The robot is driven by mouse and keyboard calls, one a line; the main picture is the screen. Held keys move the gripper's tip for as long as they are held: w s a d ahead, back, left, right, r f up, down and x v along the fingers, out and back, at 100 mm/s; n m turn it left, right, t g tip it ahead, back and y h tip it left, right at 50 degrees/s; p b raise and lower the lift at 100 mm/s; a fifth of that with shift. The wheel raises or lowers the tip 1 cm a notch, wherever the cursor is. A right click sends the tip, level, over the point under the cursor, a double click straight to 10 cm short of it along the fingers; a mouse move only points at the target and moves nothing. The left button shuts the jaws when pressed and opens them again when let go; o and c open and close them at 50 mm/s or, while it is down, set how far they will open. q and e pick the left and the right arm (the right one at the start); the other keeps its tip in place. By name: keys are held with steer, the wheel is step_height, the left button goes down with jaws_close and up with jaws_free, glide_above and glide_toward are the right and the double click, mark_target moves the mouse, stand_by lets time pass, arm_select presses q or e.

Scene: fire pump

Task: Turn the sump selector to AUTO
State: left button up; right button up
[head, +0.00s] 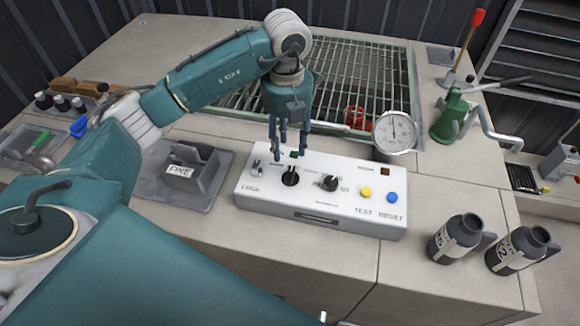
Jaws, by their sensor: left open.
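A white control box (320,212) sits on the bench in the middle of the head view. It carries a black rotary knob (290,178) left of centre and a second black knob (328,184) to its right. The labels around them are too small to read, so I cannot tell which is the sump selector or where it points. My left gripper (288,153) is open, fingers down, over the back edge of the box near the left knob. I cannot tell whether it touches the knob. My right gripper is not in view.
The box also has a small metal switch (257,166), a yellow button (366,192) and a blue button (392,198). A pressure gauge (394,132) stands behind it, beside a green hand pump (452,118). Two dark bottles stand front right. A FINE-labelled block (190,172) sits left.

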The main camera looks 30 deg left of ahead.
mark_target(288, 174)
arm_select(q)
step_height(288, 174, down, 9)
steer(key=p, duration=0.2)
steer(key=shift+s+f+p, duration=0.1)
steer(key=shift+f+p, duration=0.1)
steer(key=shift+p, duration=0.2)
steer(key=shift+d+f, duration=0.1)
steer(key=shift+f, duration=0.5)
jaws_close()
